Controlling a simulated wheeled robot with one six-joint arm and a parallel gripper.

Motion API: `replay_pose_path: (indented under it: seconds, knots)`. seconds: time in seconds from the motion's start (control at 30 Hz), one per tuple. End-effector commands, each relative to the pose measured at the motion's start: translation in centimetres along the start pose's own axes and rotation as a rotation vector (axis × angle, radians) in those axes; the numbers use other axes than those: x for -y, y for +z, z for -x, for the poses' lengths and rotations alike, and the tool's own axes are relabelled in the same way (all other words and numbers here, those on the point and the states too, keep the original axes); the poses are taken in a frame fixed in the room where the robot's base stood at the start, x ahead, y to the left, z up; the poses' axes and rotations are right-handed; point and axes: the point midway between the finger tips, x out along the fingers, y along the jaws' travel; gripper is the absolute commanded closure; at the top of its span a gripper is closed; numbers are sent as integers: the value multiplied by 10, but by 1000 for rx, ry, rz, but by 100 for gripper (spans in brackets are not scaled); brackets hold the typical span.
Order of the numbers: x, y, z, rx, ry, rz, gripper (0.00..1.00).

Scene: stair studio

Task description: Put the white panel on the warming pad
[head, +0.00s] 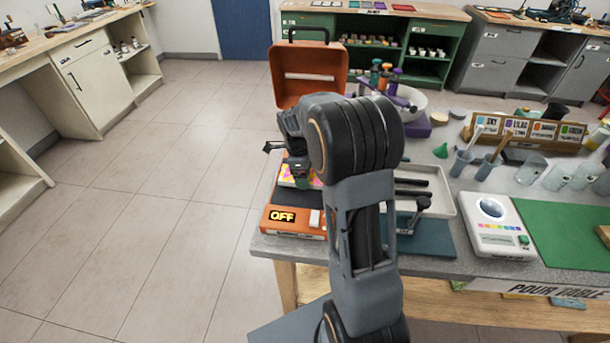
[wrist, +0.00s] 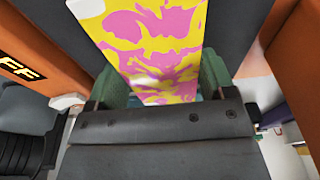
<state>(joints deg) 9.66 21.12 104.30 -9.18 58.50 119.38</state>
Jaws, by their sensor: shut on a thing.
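The white panel (wrist: 155,45), its face covered in pink and yellow swirls, fills the top middle of the wrist view. In the head view a patch of it (head: 288,181) shows below my wrist. My gripper (wrist: 160,88) is shut on the panel, one green finger at each side. The warming pad is the orange unit (head: 277,229) with a lit OFF display and a white switch at its front. Its dark surface (wrist: 245,35) lies under the panel in the wrist view. Whether the panel touches it, I cannot tell. My arm hides much of the pad in the head view.
An orange lid (head: 309,62) stands open behind the pad. Right of my arm is a pale tray (head: 440,205) with dark rods. A white device (head: 490,228) and green mat (head: 570,235) lie further right. Cups and bottles stand at the back. Left floor is clear.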

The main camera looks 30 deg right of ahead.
Motion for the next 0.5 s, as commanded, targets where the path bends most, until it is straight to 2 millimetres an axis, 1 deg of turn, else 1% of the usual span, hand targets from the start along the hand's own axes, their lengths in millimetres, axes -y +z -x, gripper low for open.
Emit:
replay_pose_path:
  seconds: [0.03, 0.1, 0.33, 0.47, 0.5]
  knots:
    - [0, 1, -7, -1, 2, 0, 54]
    - [0, 1, -10, 0, 0, 0, 54]
    - [0, 1, -10, 0, -1, 0, 54]
    - [0, 2, -14, 0, 0, 0, 54]
    - [0, 2, -13, 0, 0, 0, 21]
